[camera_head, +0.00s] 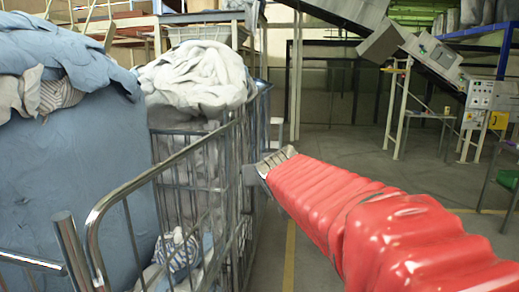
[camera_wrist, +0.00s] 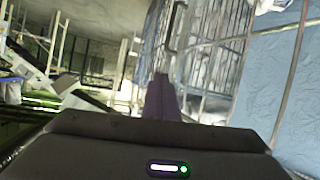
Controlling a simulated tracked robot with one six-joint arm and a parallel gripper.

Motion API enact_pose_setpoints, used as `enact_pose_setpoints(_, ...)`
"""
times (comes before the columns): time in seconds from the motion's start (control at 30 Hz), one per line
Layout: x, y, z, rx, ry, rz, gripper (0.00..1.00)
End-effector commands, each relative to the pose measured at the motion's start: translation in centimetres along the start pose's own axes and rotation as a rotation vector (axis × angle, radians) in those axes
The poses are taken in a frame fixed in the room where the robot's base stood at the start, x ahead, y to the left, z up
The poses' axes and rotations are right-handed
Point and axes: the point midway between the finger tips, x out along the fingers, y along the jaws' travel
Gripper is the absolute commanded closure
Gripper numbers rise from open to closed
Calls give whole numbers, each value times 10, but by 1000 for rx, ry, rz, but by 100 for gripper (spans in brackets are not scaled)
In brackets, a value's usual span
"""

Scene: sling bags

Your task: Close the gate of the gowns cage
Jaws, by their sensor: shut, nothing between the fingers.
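A metal cage (camera_head: 236,200) of upright bars stands at centre-left in the head view, heaped with pale grey-white cloth (camera_head: 196,78). A barred panel with a rounded top rail (camera_head: 150,178) stretches from it toward the camera, in front of a big blue load; I cannot tell for sure whether this is the gate. My gripper (camera_head: 268,164), at the end of my red-sleeved arm, is at the cage's right side, shut and empty. Contact with the bars is unclear. In the wrist view my gripper's dark fingers (camera_wrist: 162,96) are together, with blurred cage bars (camera_wrist: 212,60) beyond.
A large blue fabric load (camera_head: 75,170) fills the left of the head view. Floor with a yellow line (camera_head: 290,255) lies open right of the cage. A conveyor (camera_head: 425,55) and a control box (camera_head: 480,95) stand at the back right.

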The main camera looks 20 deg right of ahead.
Motion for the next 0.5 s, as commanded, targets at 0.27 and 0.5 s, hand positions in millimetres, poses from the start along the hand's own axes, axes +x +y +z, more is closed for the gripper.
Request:
enact_pose_setpoints(0.27,-78,-27,94,-25,-220,-40,100)
enact_pose_setpoints(0.5,-146,-52,187,-67,-424,-123,100)
